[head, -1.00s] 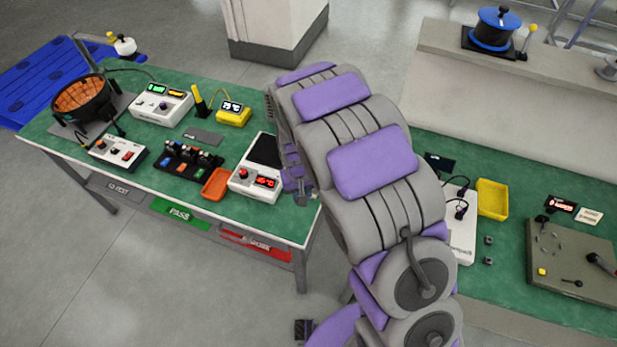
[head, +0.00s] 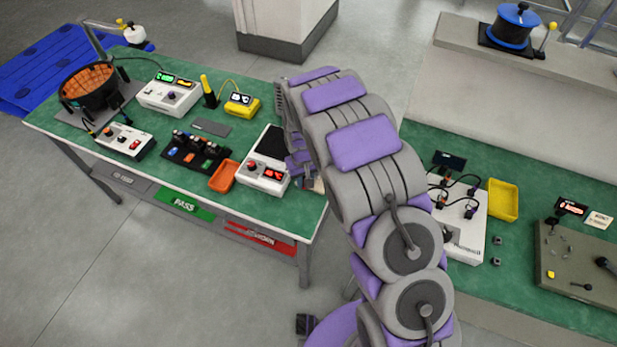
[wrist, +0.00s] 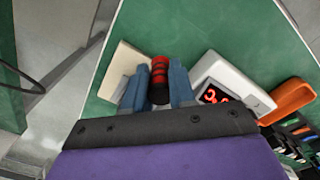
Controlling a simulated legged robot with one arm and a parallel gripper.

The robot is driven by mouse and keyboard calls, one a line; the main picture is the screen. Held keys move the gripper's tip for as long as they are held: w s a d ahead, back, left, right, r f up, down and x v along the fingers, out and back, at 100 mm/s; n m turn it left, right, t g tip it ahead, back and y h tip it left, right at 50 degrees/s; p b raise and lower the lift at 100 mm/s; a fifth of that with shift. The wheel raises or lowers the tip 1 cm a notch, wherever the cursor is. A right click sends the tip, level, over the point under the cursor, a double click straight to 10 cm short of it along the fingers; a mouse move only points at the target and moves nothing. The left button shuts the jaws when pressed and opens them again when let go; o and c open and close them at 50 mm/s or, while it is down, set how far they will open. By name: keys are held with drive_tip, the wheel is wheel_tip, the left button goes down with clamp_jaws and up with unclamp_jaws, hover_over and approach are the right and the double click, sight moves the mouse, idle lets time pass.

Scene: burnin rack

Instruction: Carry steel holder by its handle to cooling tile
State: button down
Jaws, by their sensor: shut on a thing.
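In the wrist view, my gripper (wrist: 158,84) has its two blue fingers shut on a red-and-black banded handle (wrist: 160,68), which I take for the steel holder's. The holder's steel body does not show; I cannot tell its height above the bench. A flat beige tile (wrist: 120,68), likely the cooling tile, lies on the green bench just left of the fingers, partly behind the left one. In the head view, my arm hides most of the gripper, and only a sliver of the tile (head: 318,185) shows at the bench's right end.
A white device with red digits (head: 265,175) stands close beside the gripper, with an orange tray (head: 223,176) beyond it. The green bench (head: 290,205) ends just right of the tile. A second bench at right holds a white cabled box (head: 465,235) and a yellow tray (head: 503,200).

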drive_tip(key=w+d, duration=0.2)
drive_tip(key=w, duration=0.1)
drive_tip(key=shift+w+d+f, duration=0.15)
drive_tip(key=shift+w+d, duration=0.15)
drive_tip(key=shift+d, duration=0.05)
drive_tip(key=shift+a+f+b, duration=0.35)
drive_tip(key=shift+f+b, duration=0.05)
drive_tip(key=shift+f, duration=0.5)
drive_tip(key=shift+a+f+b, duration=0.3)
drive_tip(key=shift+f+b, duration=0.05)
drive_tip(key=shift+f, duration=0.55)
drive_tip(key=shift+d, duration=0.25)
drive_tip(key=c, duration=1.2)
unclamp_jaws()
drive_tip(key=shift+d, duration=0.25)
drive_tip(key=shift+c, duration=0.2)
drive_tip(key=o, duration=0.3)
drive_tip(key=shift+a, duration=0.25)
drive_tip(key=shift+a+r, duration=0.1)
wheel_tip(320, 180, up, 12)
drive_tip(key=p, duration=0.2)
